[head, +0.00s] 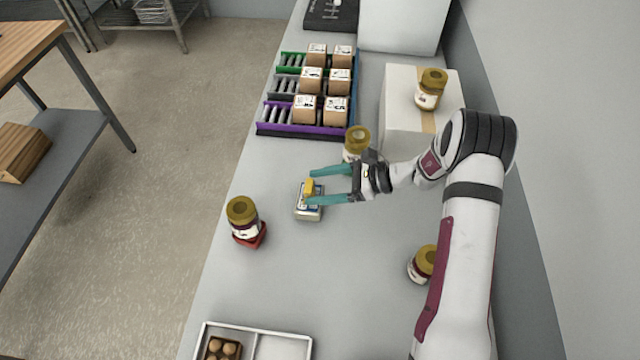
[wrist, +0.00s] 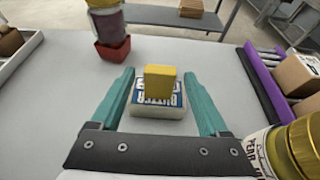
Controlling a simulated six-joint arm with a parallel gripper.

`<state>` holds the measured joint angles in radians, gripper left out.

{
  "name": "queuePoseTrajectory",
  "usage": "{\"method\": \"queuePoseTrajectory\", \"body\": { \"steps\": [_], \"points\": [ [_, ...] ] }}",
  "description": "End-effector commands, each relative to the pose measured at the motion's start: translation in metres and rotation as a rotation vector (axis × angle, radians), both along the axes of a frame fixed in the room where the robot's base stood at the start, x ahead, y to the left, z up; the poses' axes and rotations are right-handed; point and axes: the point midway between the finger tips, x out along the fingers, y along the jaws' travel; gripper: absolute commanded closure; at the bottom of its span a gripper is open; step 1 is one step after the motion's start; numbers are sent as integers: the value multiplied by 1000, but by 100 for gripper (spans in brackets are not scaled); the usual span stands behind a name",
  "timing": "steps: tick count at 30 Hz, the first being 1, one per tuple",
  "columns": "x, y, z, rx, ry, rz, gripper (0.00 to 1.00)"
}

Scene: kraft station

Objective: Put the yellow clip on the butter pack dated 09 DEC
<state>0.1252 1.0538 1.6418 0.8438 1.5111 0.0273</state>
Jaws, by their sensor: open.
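A butter pack (head: 309,212) with a white and blue label lies on the grey counter, left of the middle in the head view. It also shows in the wrist view (wrist: 145,111), where the label reads "BUTTER"; I cannot read a date. The yellow clip (head: 309,186) stands upright on top of the pack, seen between my fingers in the wrist view (wrist: 160,84). My gripper (head: 311,187) is open, its two teal fingers on either side of the clip and apart from it. No other butter pack is recognisable.
A jar (head: 243,220) stands on a red block (head: 250,238) to the left. Another jar (head: 356,142) is close behind my gripper. A rack (head: 296,129) with several small boxes stands further back. A white tray (head: 256,328) lies at the front. The counter between is clear.

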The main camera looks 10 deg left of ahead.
Motion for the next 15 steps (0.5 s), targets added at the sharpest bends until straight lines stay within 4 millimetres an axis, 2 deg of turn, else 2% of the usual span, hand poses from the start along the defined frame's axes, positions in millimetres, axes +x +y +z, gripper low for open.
{"method": "queuePoseTrajectory", "body": {
  "steps": [2,4,9,15],
  "points": [
    [1,-4,4,1,-1,-2,22],
    [1,-18,9,0,-2,-5,22],
    [1,-64,28,0,-2,-6,22],
    [1,-103,44,0,-1,-3,22]
  ]
}}
